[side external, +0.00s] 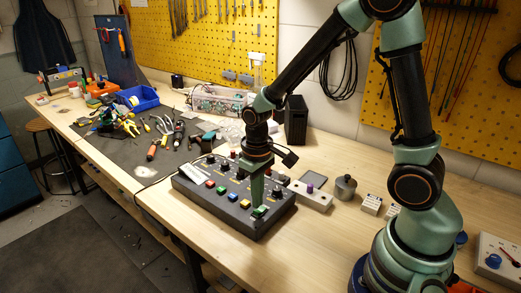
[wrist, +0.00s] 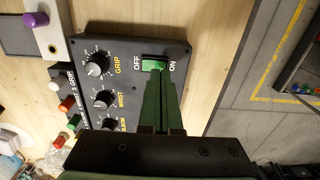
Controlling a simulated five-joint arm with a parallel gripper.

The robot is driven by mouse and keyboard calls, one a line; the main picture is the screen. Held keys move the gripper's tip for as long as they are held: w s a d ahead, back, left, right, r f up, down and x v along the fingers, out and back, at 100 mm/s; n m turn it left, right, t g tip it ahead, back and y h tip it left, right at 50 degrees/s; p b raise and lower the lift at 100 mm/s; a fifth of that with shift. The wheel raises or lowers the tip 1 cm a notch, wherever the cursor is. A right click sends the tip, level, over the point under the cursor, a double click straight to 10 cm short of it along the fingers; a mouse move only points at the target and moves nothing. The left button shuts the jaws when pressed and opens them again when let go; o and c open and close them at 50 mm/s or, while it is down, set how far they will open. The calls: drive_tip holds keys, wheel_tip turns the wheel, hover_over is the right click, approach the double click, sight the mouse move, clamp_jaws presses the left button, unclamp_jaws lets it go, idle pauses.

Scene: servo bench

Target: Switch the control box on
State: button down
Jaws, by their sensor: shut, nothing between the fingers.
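The control box (side external: 223,206) is a dark slab with knobs and coloured buttons, lying on the wooden bench. It also shows in the wrist view (wrist: 118,56). Its green rocker switch (wrist: 154,64) sits between the labels OFF and ON, and part of it is hidden behind my fingers. In the side view the green switch (side external: 260,211) is at the box's near right corner. My gripper (wrist: 158,76) is shut and empty, with its green fingertips at the switch. I cannot tell whether they touch it or which way the rocker is tilted.
A pale block with a purple knob (side external: 310,188) and a grey round weight (side external: 345,186) stand right of the box. Tools lie on the dark mat (side external: 120,150) behind it. The bench's front edge runs close to the box. Bare wood is free in front right.

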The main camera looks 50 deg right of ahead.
drive_tip(key=shift+f, duration=0.95)
idle(0.7)
drive_tip(key=shift+r, duration=3.5)
wheel_tip(320, 180, up, 12)
drive_tip(key=r+t, duration=0.1)
drive_tip(key=t, duration=0.5)
hover_over(258, 211)
drive_tip(key=s, duration=0.6)
drive_tip(key=shift+w+d+f, duration=0.15)
drive_tip(key=shift+d+f, duration=0.1)
drive_tip(key=shift+d, duration=0.15)
